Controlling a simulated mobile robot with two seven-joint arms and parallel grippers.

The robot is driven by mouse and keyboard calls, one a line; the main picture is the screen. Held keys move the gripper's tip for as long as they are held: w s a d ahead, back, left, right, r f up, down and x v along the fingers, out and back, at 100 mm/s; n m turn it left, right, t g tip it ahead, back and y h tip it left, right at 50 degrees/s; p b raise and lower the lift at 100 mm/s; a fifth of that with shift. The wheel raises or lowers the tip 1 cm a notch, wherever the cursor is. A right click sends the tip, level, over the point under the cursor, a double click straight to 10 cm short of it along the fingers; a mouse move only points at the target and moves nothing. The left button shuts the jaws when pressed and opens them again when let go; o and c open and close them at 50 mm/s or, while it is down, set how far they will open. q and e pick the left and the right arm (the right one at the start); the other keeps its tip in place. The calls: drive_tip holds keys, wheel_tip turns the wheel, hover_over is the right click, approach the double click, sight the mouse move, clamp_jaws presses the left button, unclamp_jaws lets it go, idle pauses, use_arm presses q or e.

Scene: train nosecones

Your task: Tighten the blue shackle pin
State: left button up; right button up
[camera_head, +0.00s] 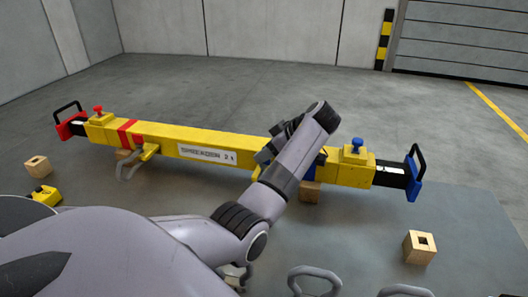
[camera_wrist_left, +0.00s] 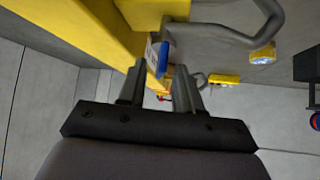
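The yellow spreader beam (camera_head: 190,139) lies across the floor, with a red left end and a blue right end. My left gripper (camera_head: 262,158) is at the beam's front side, right of its label, and my own arm hides much of it. In the left wrist view my left gripper (camera_wrist_left: 160,88) has its fingers apart. The blue shackle pin (camera_wrist_left: 163,59) shows as a flat blue tab by the fingertips, between them in the picture; I cannot tell whether they touch it. A grey shackle (camera_wrist_left: 235,37) is close beside it. The head view hides this pin. My right gripper is not in view.
Another grey shackle (camera_head: 128,171) hangs at the beam's left part. Wooden blocks (camera_head: 310,192) support the beam; others (camera_head: 420,247) stand on the floor. Loose grey shackles (camera_head: 314,278) lie at the bottom edge. A blue knob (camera_head: 356,144) tops the beam's right part.

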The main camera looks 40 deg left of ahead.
use_arm(q)
drive_tip(key=shift+s+a+f, duration=0.1)
drive_tip(key=shift+a+f, duration=0.4)
drive_tip(key=shift+f, duration=0.05)
clamp_jaws()
drive_tip(key=shift+m, duration=0.3)
